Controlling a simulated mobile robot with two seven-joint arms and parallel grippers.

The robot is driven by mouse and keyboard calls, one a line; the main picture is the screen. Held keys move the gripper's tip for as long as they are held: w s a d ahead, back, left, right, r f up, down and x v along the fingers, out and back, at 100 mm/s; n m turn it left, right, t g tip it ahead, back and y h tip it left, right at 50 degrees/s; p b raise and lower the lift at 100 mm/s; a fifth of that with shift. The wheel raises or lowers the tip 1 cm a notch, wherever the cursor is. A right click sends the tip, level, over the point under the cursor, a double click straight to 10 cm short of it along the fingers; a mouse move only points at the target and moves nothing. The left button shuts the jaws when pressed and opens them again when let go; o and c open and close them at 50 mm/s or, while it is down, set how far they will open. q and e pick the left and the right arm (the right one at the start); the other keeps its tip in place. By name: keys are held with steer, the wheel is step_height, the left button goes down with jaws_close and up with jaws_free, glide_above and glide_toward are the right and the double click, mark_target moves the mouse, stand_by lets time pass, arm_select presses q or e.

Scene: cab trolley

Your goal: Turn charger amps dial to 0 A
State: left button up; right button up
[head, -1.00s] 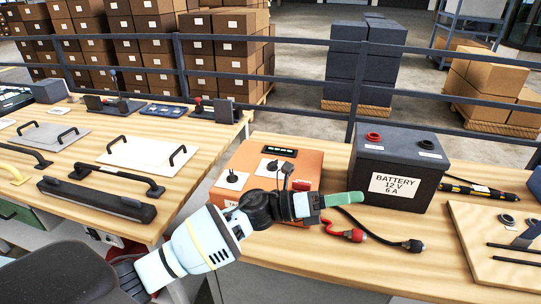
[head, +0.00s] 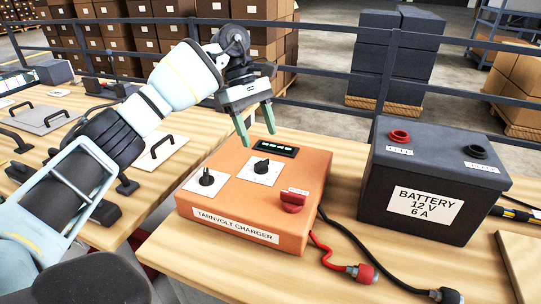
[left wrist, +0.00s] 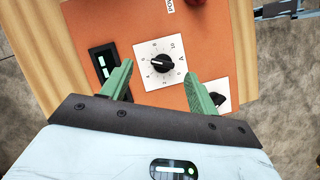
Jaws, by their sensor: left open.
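The orange charger (head: 240,213) stands on the wooden bench. Its amps dial (head: 261,167) is a black knob on a white plate near the display (head: 275,149). In the left wrist view the amps dial (left wrist: 162,63) shows numbers around it and an "A"; I cannot surely tell where its pointer stands. A second black dial (head: 206,178) is to its left; in the left wrist view it is partly hidden behind a finger. My left gripper (head: 257,136) is open and empty above the charger's far side, its green fingers pointing down. My right gripper is not in view.
A red switch (head: 293,200) sits on the charger's right side. The dark battery (head: 432,182), labelled 12 V 6 A, stands to the right. Red and black cables with clamps (head: 362,273) lie between them. A railing (head: 330,31) runs behind the bench.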

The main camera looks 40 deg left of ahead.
mark_target(261, 161)
arm_select(q)
steer(key=shift+y, duration=0.4)
steer(key=shift+s+a+x, duration=0.1)
steer(key=shift+a+x, duration=0.05)
steer(key=shift+x, duration=0.9)
steer(key=shift+s+a+x, duration=0.1)
steer(key=shift+a+x, duration=0.1)
steer(key=shift+x, duration=0.9)
steer(key=shift+s+a+x, duration=0.1)
steer(key=shift+a+x, duration=0.05)
steer(key=shift+x, duration=0.9)
steer(key=shift+f, duration=0.15)
steer(key=c, duration=1)
